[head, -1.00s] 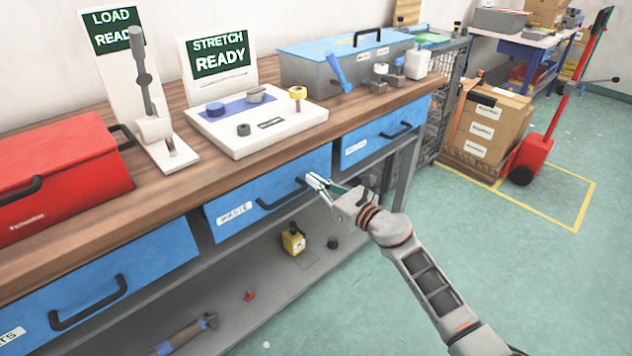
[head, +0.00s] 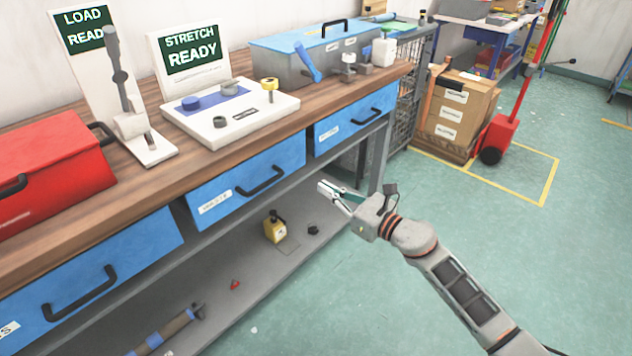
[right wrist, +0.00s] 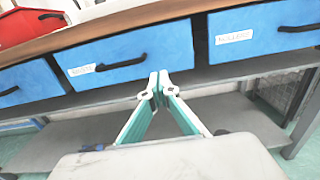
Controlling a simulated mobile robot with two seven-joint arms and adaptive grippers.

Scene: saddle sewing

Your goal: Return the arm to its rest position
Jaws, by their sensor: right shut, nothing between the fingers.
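My right gripper (head: 328,188) is shut and empty. In the head view it hangs in front of the workbench, below the drawer fronts and apart from the middle drawer (head: 225,188). In the right wrist view its two fingers (right wrist: 157,88) meet at their tips, with the blue drawer fronts behind them. The rest of the right arm (head: 440,270) reaches in from the lower right over the open floor. My left arm and gripper are not in view.
The workbench (head: 150,172) carries a red toolbox (head: 55,175), a lever press (head: 130,125), a white fixture board (head: 270,110) and a grey-blue box (head: 285,68). Floor on the right is clear up to cardboard boxes (head: 455,110) and a red hand truck (head: 500,132).

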